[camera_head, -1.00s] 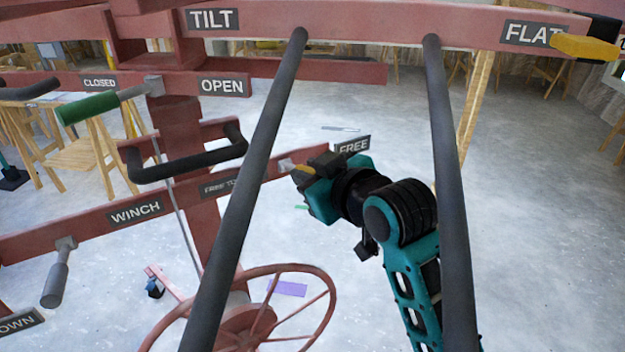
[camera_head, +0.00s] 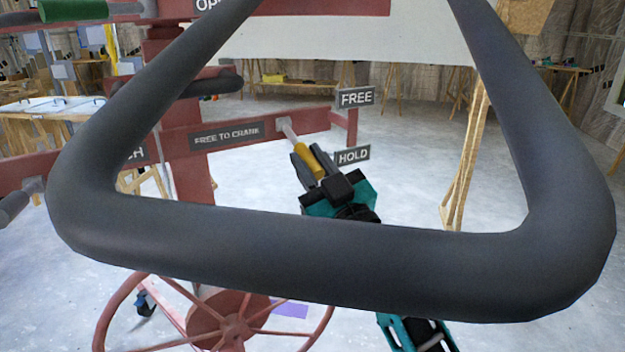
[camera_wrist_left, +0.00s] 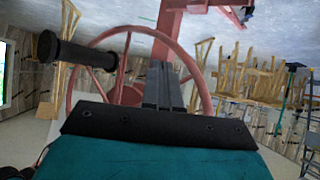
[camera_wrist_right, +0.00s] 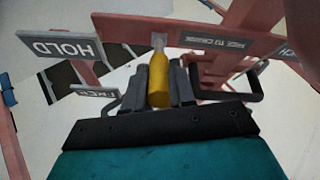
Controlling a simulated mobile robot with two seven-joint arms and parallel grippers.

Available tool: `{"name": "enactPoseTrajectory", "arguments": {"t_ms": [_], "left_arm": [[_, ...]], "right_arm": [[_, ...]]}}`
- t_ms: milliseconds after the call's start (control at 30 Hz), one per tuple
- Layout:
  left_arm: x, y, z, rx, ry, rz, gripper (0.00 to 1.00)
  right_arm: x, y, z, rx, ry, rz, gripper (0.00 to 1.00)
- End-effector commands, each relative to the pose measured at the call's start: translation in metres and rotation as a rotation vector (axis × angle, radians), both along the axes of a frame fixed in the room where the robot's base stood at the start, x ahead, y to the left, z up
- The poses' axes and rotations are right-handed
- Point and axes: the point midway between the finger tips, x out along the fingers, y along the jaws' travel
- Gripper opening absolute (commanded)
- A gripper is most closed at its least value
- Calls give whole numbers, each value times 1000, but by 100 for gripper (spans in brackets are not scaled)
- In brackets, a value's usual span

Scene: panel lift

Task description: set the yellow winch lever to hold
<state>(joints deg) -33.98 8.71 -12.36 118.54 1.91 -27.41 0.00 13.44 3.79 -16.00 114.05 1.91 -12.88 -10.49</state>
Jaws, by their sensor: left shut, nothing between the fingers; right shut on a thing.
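The yellow winch lever (camera_head: 309,160) sits on the red rail by the FREE TO CRANK label (camera_head: 226,136). Its grey shaft starts at the rail, and the yellow grip slants down and right, beside the HOLD sign (camera_head: 353,156) and below the FREE sign (camera_head: 356,97). My right gripper (camera_head: 311,161) is shut on the yellow grip. The right wrist view shows the grip (camera_wrist_right: 158,80) between the two fingers, with the HOLD sign (camera_wrist_right: 60,49) to the left. My left gripper (camera_wrist_left: 164,86) is shut and empty in the left wrist view, in front of a red wheel; the head view does not show it.
A thick dark bar frame (camera_head: 300,252) crosses the head view close up, in front of my right forearm. The red spoked wheel (camera_head: 222,318) is below the rail. A dark curved handle (camera_head: 208,86) is at upper left. Open grey floor lies to the right.

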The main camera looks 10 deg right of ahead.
Motion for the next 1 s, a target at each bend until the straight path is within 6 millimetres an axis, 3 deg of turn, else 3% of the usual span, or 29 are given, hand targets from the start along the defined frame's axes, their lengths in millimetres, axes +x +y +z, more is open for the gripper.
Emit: {"name": "enactPoseTrajectory", "arguments": {"t_ms": [33,200,767,800,1000], "left_arm": [[0,0,-11,0,-1,0,0],[0,0,-22,-1,-1,1,0],[1,0,-26,-1,-2,1,0],[1,0,-26,-1,-2,1,0],[1,0,-26,-1,-2,1,0]], "right_arm": [[1,1,-9,7,-19,0,0],[3,1,-11,24,-71,1,0],[4,2,-10,33,-101,0,0],[4,2,-10,33,-101,0,25],[4,1,-10,33,-101,0,44]]}}
